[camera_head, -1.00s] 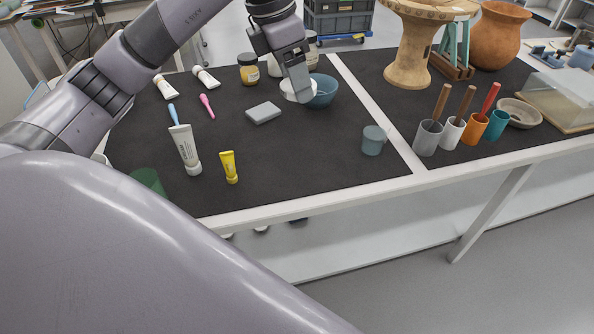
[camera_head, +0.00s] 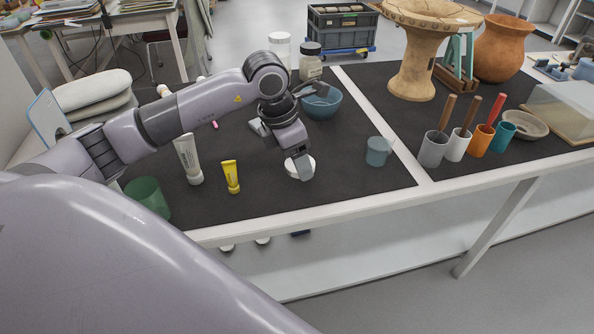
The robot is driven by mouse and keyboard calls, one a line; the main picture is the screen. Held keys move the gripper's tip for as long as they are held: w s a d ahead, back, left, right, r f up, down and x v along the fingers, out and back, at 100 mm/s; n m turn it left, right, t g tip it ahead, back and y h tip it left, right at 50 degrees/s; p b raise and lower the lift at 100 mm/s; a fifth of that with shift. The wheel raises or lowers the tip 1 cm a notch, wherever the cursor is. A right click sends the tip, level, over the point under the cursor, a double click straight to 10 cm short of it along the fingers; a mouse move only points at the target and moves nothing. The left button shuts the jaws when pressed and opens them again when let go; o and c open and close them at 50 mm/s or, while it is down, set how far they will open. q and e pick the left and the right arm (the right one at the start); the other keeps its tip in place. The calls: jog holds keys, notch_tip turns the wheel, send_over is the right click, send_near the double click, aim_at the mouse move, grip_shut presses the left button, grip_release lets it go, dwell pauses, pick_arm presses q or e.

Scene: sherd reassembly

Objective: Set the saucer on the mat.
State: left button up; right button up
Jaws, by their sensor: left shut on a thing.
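The saucer (camera_head: 291,169) is a small white disc over the front middle of the dark mat (camera_head: 262,203). The mat covers the left section of the table. My left gripper (camera_head: 303,171) points down and is shut on the saucer's right side. The fingers hide part of the saucer. I cannot tell whether the saucer touches the mat or hangs just above it. My right gripper is not in view.
A teal bowl (camera_head: 322,104) stands behind, and a blue-grey cup (camera_head: 377,152) to the right. A white tube (camera_head: 188,160), a yellow tube (camera_head: 230,177) and a green cup (camera_head: 148,197) are to the left. The mat around the saucer is clear.

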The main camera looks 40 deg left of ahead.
pick_arm(q)
jog(key=shift+f, duration=1.85)
jog(key=shift+f+b, duration=0.15)
jog(key=shift+b, duration=0.15)
jog(key=o, duration=1.1)
jog(key=shift+r, duration=0.25)
jog(key=p+v, duration=0.1)
jog(key=v, duration=1)
jog(key=shift+r, duration=0.4)
